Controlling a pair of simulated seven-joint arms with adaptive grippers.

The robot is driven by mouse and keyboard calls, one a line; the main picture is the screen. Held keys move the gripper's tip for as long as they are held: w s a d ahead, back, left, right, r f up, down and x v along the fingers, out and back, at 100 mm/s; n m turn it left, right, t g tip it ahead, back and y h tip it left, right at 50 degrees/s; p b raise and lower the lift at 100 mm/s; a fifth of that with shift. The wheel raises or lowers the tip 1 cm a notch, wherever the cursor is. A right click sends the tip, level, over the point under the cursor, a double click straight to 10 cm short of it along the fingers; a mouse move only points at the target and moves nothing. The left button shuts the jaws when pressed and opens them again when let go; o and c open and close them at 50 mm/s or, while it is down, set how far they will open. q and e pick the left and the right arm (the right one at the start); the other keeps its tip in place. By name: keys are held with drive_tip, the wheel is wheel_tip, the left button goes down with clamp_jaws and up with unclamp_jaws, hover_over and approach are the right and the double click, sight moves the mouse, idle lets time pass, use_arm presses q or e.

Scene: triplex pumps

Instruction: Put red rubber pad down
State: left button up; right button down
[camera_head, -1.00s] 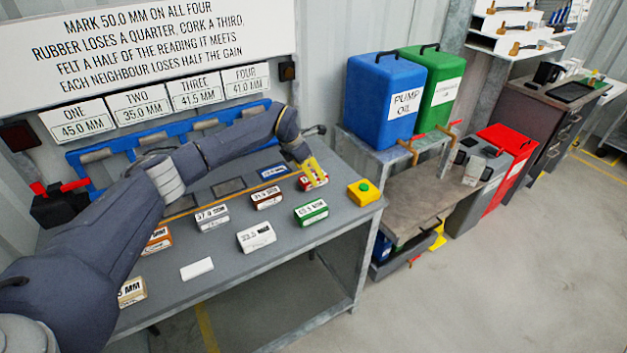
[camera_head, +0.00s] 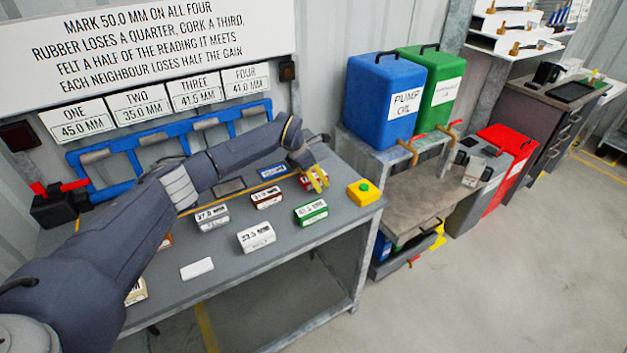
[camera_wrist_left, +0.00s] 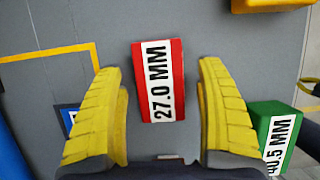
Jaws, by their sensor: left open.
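The red rubber pad (camera_wrist_left: 158,80), a red block with a white label reading 27.0 MM, lies on the grey bench top (camera_head: 170,289). In the head view the red pad (camera_head: 306,183) is at the back right of the bench, partly hidden by my left gripper (camera_head: 318,180). In the left wrist view my left gripper (camera_wrist_left: 165,110) is open. Its yellow fingers stand on either side of the pad, with a gap on both sides.
A green block (camera_wrist_left: 276,135) labelled 40.5 MM lies close to the right finger. A yellow box with a green button (camera_head: 364,191) sits at the bench's right end. Several other labelled blocks, including a white one (camera_head: 256,237), lie nearby. A blue rack (camera_head: 170,135) stands behind.

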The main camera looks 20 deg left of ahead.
use_arm(q)
drive_tip(key=shift+f, duration=0.2)
drive_tip(key=shift+c, duration=0.3)
drive_tip(key=c, duration=1.5)
drive_tip(key=shift+o, duration=0.2)
drive_tip(key=shift+r, duration=0.1)
